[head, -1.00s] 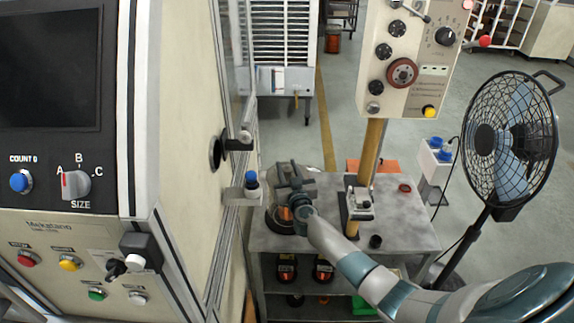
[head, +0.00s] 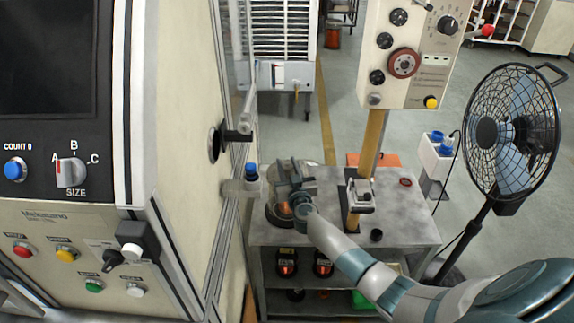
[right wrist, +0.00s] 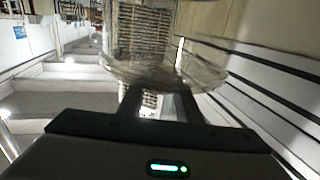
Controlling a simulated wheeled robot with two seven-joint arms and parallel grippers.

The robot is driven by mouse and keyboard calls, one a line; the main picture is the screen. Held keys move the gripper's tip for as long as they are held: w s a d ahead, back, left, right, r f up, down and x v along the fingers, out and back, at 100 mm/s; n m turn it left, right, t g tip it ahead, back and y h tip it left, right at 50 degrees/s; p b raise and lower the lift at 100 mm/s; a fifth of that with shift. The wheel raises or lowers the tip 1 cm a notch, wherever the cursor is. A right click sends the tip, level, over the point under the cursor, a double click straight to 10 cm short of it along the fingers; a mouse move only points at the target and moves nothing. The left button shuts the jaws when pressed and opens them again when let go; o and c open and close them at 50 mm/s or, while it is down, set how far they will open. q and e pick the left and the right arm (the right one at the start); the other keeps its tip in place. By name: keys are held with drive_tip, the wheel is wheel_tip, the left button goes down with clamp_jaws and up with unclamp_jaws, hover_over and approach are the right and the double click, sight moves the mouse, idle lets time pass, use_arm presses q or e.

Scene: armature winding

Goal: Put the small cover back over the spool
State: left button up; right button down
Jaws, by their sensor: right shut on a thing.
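The small cover (right wrist: 165,72) is clear, with a wide rim, and fills the upper middle of the right wrist view. My right gripper (right wrist: 162,103) is shut on it, fingers at the rim. In the head view my right gripper (head: 293,180) is over the left part of the grey table. A spool with copper-coloured wire (head: 283,210) shows just below and beside the gripper, partly hidden by it. I cannot tell the gap between cover and spool. The cover is hard to make out in the head view. My left gripper is not in view.
The grey table (head: 405,228) carries a wooden post with a control box (head: 410,55). The cream machine (head: 185,120) stands close on the left, with a projecting crank (head: 236,136) and a blue-topped bracket (head: 240,187). A fan (head: 512,130) stands at right. Copper spools (head: 287,263) sit below.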

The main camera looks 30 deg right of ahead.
drive_tip(key=shift+f+b, duration=0.6)
drive_tip(key=shift+f, duration=0.35)
drive_tip(key=c, duration=1.2)
unclamp_jaws()
drive_tip(key=shift+s, duration=0.1)
drive_tip(key=shift+s+a, duration=0.2)
drive_tip(key=shift+s, duration=0.35)
drive_tip(key=p+v, duration=0.1)
drive_tip(key=v, duration=1.5)
